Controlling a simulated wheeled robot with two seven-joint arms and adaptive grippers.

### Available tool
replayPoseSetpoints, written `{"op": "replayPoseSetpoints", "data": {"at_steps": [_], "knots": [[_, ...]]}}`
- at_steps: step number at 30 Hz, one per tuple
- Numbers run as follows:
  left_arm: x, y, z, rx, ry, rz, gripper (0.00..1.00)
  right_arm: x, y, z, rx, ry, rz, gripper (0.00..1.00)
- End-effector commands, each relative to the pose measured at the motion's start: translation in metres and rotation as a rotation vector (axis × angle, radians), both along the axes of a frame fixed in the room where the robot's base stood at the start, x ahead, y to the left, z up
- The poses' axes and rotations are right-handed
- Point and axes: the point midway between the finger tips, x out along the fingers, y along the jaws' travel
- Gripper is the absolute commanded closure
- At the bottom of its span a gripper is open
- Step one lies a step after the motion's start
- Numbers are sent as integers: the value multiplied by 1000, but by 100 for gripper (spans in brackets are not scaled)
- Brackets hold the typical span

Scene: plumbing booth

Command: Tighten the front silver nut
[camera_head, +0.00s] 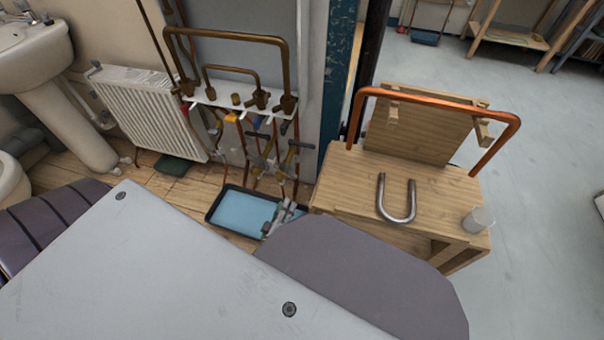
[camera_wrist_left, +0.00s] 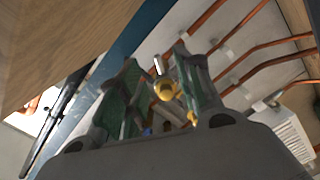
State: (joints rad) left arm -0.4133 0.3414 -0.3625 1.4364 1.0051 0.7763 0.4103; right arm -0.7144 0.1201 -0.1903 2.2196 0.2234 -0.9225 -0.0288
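My left gripper (camera_head: 284,214) is low at the front edge of the blue tray, left of the wooden bench. In the left wrist view its two green-padded fingers (camera_wrist_left: 160,62) stand apart, with no contact visible. A brass fitting (camera_wrist_left: 166,90) with a short silver piece (camera_wrist_left: 158,65) shows in the gap between the fingers. I cannot tell whether it is between the pads or behind them. Valves and fittings (camera_head: 268,155) hang on the pipes below the white rail in the head view. The front silver nut is too small to make out for certain. My right gripper is not in view.
The blue tray (camera_head: 216,218) lies on the floor under the pipes. A radiator (camera_head: 150,108) stands left. Grey floor is free at right.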

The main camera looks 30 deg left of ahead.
Motion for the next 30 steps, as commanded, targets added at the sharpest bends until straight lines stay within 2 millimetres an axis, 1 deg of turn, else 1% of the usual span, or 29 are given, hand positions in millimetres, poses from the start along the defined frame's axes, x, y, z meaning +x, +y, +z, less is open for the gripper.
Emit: {"op": "replayPoseSetpoints", "data": {"at_steps": [1,3,6,20,26,30], "knots": [[0,3,6,0,-16,21,65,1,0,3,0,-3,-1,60],[0,7,10,-2,-32,44,65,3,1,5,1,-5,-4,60],[-1,10,14,-1,-43,59,65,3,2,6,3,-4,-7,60],[2,11,14,-1,-45,60,65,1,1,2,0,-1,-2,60],[14,14,13,1,-46,60,65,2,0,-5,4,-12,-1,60],[29,18,13,0,-47,60,65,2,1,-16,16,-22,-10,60]]}}
